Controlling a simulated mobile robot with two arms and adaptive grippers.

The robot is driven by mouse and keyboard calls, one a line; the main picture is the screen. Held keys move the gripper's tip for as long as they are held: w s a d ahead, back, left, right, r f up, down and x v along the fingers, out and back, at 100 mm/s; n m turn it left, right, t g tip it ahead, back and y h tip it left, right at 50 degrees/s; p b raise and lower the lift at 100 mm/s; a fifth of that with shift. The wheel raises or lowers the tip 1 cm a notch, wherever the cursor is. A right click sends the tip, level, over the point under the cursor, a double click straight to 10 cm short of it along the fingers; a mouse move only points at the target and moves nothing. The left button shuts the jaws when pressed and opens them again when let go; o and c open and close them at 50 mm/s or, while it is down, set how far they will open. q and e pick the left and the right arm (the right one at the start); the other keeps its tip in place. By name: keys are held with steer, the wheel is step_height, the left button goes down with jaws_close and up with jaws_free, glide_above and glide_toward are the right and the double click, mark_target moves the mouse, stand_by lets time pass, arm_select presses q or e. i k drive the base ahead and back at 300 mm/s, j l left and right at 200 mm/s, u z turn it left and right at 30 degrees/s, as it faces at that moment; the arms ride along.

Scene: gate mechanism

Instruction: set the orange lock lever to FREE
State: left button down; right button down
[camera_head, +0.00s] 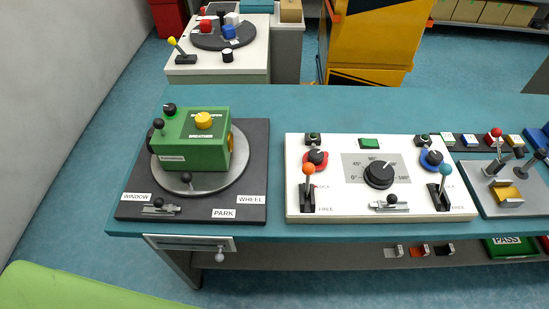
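The orange lock lever (308,170) is on the left part of a white control panel (350,212) on the teal table. Its orange ball knob is at the far end of its black base (307,200), and its shaft stands up or leans away from the table's front edge; I cannot tell which. A FREE label (325,209) is beside the near end of the base. Neither of my grippers shows in the head view.
A green box (190,140) stands at left, a grey fixture (505,190) at right. The table's front strip is clear.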

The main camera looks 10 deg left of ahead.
mark_target(308, 168)
steer(key=j+z, duration=0.1)
steer(key=j, duration=0.4)
steer(key=k+j+z, duration=0.1)
steer(key=j, duration=0.4)
steer(key=j+z, duration=0.15)
steer(key=j, duration=0.35)
steer(key=k, duration=0.05)
